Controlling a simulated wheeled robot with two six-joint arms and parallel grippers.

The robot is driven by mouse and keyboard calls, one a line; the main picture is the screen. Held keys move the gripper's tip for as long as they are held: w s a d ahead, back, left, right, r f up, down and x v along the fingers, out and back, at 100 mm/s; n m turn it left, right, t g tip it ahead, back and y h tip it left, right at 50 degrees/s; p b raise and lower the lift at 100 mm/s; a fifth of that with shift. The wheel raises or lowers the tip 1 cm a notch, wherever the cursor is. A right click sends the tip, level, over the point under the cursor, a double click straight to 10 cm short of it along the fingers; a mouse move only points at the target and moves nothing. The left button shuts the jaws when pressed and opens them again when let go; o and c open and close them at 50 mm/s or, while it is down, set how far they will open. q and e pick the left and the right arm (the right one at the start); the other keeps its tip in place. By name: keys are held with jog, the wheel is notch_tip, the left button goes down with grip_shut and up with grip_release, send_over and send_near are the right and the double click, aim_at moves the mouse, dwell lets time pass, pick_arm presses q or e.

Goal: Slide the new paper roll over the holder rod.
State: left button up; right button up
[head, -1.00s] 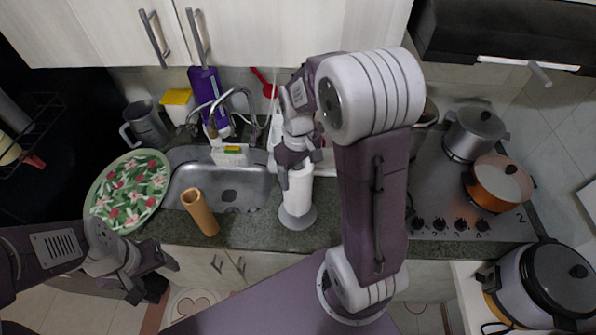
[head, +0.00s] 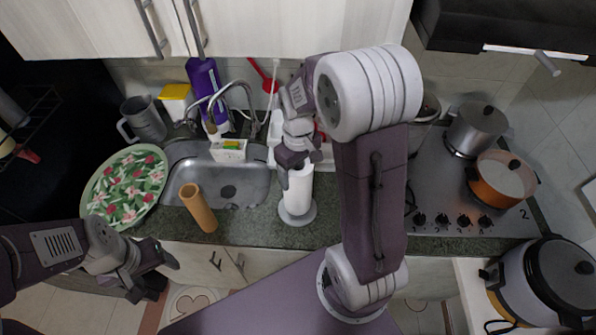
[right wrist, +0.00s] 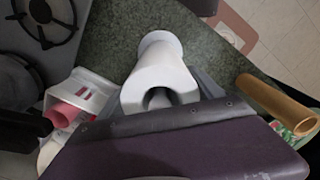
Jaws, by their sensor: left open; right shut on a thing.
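The white paper roll (head: 299,188) stands upright over the grey round base of the holder (head: 297,214), near the counter's front edge. My right gripper (head: 296,170) is shut on the roll's upper part from above. In the right wrist view the roll (right wrist: 160,72) shows its open top end, with the pale base disc (right wrist: 160,38) beyond it. The rod is hidden or unclear inside the roll, and I cannot tell whether the roll touches the base. My left gripper (head: 160,277) is open and empty, low at the left in front of the counter.
A brown cardboard tube (head: 198,208) stands left of the holder, by the sink (head: 250,190). A floral plate (head: 125,187) lies farther left. A stove with pots (head: 475,130) is at the right. The counter right around the holder base is clear.

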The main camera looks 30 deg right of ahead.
jog(key=shift+f+b, duration=0.75)
jog(key=shift+f, duration=0.4)
jog(key=o, duration=2)
jog(key=shift+r, duration=0.15)
notch_tip(320, 180, up, 9)
jog(key=shift+f, duration=0.1)
